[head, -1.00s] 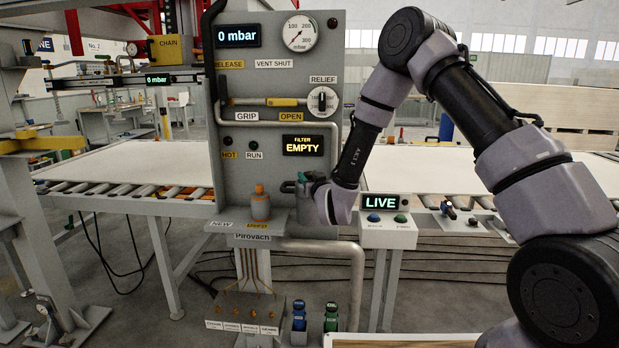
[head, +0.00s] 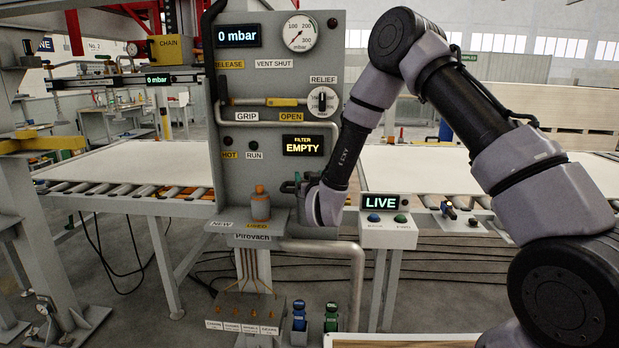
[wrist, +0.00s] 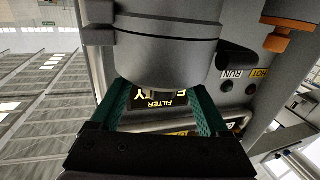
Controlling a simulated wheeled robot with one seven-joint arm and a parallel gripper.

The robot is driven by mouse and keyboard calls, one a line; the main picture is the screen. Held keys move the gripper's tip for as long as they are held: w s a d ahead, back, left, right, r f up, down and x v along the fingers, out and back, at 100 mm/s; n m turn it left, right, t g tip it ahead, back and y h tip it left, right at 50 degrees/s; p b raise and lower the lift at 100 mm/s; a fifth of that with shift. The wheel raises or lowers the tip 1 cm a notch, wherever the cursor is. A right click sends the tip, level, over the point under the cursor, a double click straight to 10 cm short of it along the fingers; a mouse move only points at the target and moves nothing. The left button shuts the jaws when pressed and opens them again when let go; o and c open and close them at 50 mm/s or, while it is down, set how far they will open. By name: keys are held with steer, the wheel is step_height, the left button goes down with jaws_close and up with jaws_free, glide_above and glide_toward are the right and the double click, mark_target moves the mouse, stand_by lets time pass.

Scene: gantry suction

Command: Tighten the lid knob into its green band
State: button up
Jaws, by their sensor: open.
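The grey filter housing (wrist: 165,45) fills the top middle of the wrist view, its rounded end towards my gripper. My gripper (wrist: 160,98) is open, with a green-lined finger on each side and the housing's end just beyond or between them; I cannot tell whether they touch. In the head view my gripper (head: 292,187) is at the lower right of the grey panel, right of the orange cartridge, and my wrist hides most of the housing. The lid knob and its green band cannot be made out in either view.
The panel (head: 270,105) carries a FILTER EMPTY display (head: 306,145), a RELIEF knob (head: 323,101) and a pressure gauge (head: 299,33). An orange cartridge (head: 260,205) stands on a small shelf. A LIVE button box (head: 388,220) is close at the right of my wrist.

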steer(key=v, duration=1)
steer(key=shift+s, duration=0.35)
steer(key=shift+w+d, duration=0.1)
steer(key=w+d+n+g+y, duration=0.4)
steer(key=w+n+g+y, duration=0.2)
steer(key=n+g+y, duration=0.4)
steer(key=w+a, duration=0.2)
steer(key=a, duration=0.1)
steer(key=w+a+t, duration=0.1)
steer(key=w+a, duration=0.1)
steer(key=a, duration=0.1)
steer(key=w+a+m+t+y, duration=0.1)
steer(key=w+a, duration=0.1)
steer(key=a, duration=0.1)
steer(key=shift+r, duration=0.35)
